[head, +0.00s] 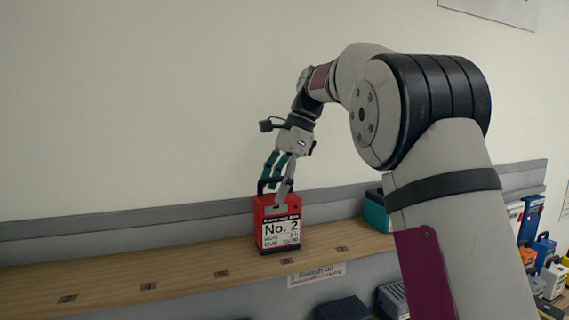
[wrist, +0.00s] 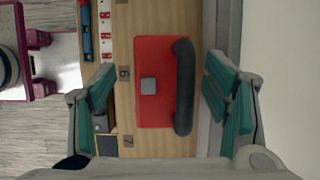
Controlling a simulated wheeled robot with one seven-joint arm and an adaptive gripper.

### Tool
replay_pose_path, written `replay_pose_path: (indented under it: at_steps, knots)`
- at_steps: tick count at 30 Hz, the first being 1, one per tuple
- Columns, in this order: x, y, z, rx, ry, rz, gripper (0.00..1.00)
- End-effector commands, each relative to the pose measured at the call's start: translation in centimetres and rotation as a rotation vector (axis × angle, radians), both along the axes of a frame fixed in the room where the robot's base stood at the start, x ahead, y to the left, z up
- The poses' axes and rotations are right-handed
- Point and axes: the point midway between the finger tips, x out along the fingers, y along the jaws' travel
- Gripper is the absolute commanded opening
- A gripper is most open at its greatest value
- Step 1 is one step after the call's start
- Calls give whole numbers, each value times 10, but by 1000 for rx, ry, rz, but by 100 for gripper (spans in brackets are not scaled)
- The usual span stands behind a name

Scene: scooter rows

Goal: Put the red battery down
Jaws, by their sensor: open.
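The red battery (head: 278,222) stands upright on the wooden shelf (head: 180,275); its white label reads "No. 2" and its black handle is on top. In the wrist view the red battery (wrist: 152,82) is seen from above, with a grey square on its top and the black handle (wrist: 184,88) along its right side. My gripper (head: 279,180) is just above the battery at its handle. In the wrist view my open gripper (wrist: 160,90) has its teal fingers apart, one on each side of the battery, with gaps showing between fingers and battery.
A teal item (head: 377,211) stands further right on the shelf, partly behind my arm. Dark cases (head: 342,308) sit below the shelf. Several coloured batteries (head: 543,250) are at the far right. The shelf left of the red battery is bare; a wall rises behind it.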

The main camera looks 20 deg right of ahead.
Motion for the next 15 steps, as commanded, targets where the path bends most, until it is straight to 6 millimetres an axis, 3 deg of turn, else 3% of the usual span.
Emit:
replay_pose_path:
  at_steps: [7,15]
  knots:
    - [1,-19,43,-2,-6,-2,70]
    - [-2,-32,75,0,-1,-2,70]
